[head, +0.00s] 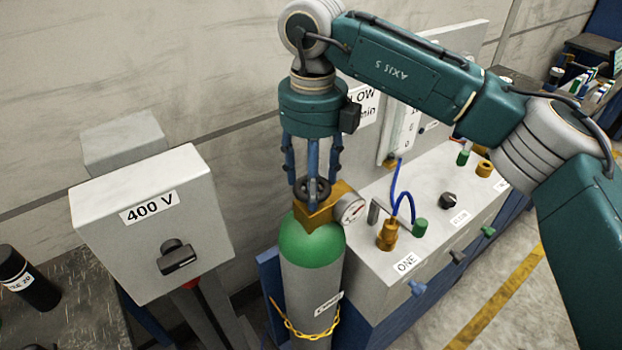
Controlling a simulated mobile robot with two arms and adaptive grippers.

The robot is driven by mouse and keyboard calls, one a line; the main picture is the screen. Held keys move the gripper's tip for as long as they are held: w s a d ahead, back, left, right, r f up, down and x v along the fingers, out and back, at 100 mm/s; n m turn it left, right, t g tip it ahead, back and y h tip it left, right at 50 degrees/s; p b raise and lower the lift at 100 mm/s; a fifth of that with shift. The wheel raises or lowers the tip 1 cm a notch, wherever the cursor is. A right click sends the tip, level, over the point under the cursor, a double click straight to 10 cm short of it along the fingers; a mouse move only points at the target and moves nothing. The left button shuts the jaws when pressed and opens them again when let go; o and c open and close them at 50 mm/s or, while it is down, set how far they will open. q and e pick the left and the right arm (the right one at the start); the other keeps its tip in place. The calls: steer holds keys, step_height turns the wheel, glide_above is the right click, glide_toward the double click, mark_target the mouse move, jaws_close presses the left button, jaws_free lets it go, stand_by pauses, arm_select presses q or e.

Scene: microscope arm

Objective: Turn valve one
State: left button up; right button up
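A gas cylinder (312,280) with a green shoulder stands upright at the lower middle, with a brass valve block and a black handwheel (318,190) on top. My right gripper (312,182) points straight down over the handwheel. Its blue fingers are spread, with the tips at wheel height around it; I cannot tell whether they touch it. A label "ONE" (406,263) is on the grey panel (445,200) right of the cylinder, near a blue handle (418,288) on the front face. My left gripper is not in view.
A pressure gauge (350,209) sits beside the valve block. A grey "400 V" box (150,235) with a black rotary switch (178,257) stands at left. A yellow chain (305,330) crosses the cylinder. A blue hose (397,190) rises from the panel.

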steer(key=shift+s+d+f, duration=0.1)
steer(key=shift+s+f, duration=0.1)
steer(key=shift+f, duration=0.05)
steer(key=o, duration=1.2)
steer(key=shift+r, duration=0.1)
steer(key=shift+c, duration=0.2)
steer(key=shift+s+d+r, duration=0.15)
steer(key=shift+d, duration=0.05)
steer(key=shift+a+r, duration=0.1)
steer(key=shift+r, duration=0.1)
step_height(320, 180, up, 12)
steer(key=shift+f, duration=0.2)
steer(key=shift+f, duration=0.1)
